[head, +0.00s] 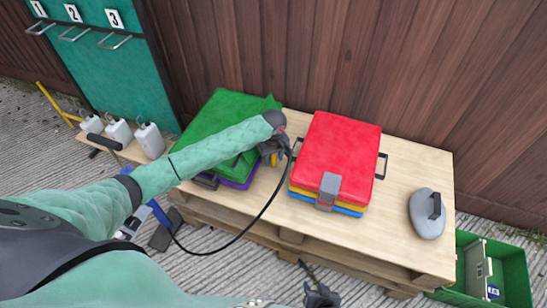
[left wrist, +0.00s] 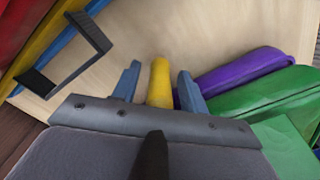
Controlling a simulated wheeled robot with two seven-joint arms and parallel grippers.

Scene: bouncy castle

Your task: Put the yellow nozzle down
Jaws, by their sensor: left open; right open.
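The yellow nozzle (left wrist: 160,84) stands between the two blue fingers of my left gripper (left wrist: 159,76) in the left wrist view. The fingers are open, with a gap on each side of the nozzle. In the head view my left gripper (head: 272,152) is over the wooden table, between the green and red stacks, and only a small yellow part of the nozzle (head: 273,159) shows. A black hose (head: 262,215) loops from beside this gripper down to the lower left. My right gripper (head: 321,295) is open and empty at the bottom edge, in front of the table.
A red pad stack (head: 340,145) with a grey clasp is right of my left gripper; a green pad stack (head: 225,108) with purple below is left. A grey handled object (head: 427,214) sits at the table's right. A green crate (head: 515,270) stands beyond. The table (head: 395,200) is bare between them.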

